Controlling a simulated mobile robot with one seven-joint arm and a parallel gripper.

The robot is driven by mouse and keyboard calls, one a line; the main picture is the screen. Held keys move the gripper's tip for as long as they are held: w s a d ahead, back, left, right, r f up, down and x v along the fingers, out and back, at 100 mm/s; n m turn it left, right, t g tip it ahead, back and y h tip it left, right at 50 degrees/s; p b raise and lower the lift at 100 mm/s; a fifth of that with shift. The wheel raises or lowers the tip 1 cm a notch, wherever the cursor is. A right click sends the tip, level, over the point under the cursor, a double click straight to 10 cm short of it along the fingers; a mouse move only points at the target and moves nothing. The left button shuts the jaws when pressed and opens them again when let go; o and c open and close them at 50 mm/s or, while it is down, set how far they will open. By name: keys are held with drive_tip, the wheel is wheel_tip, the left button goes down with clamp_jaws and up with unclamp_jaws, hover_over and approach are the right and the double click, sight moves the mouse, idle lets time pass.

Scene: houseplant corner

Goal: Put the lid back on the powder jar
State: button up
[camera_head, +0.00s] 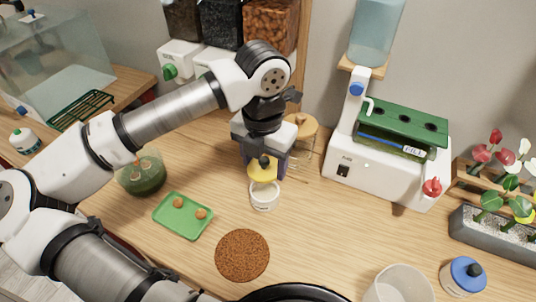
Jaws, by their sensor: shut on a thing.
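The powder jar (264,198) is a small white tub standing upright on the wooden table near the middle of the head camera view. The yellow lid (260,174) with a dark knob is just above and behind the jar's rim in the picture. My gripper (263,160) points down and is shut on the lid by its knob. The lid looks slightly tilted. Part of the jar's rim shows below the lid, and I cannot tell whether the two touch. The fingertips are partly hidden by the knob and wrist.
A green tray (182,228) with brown balls and a green bowl (142,178) stand left. A brown round mat (242,256) lies in front. A small stool (302,126) stands behind, and a white machine (385,165) right. A clear tub (398,285) and blue-lidded jar (464,276) are front right.

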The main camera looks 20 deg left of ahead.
drive_tip(key=shift+f+b, duration=0.95)
drive_tip(key=shift+f, duration=1.35)
drive_tip(key=shift+f+b, duration=0.8)
drive_tip(key=shift+b, duration=0.25)
drive_tip(key=shift+b, duration=0.9)
drive_tip(key=shift+f+b, duration=0.2)
drive_tip(key=shift+b, duration=0.8)
drive_tip(key=o, duration=1.3)
drive_tip(key=shift+r, duration=0.2)
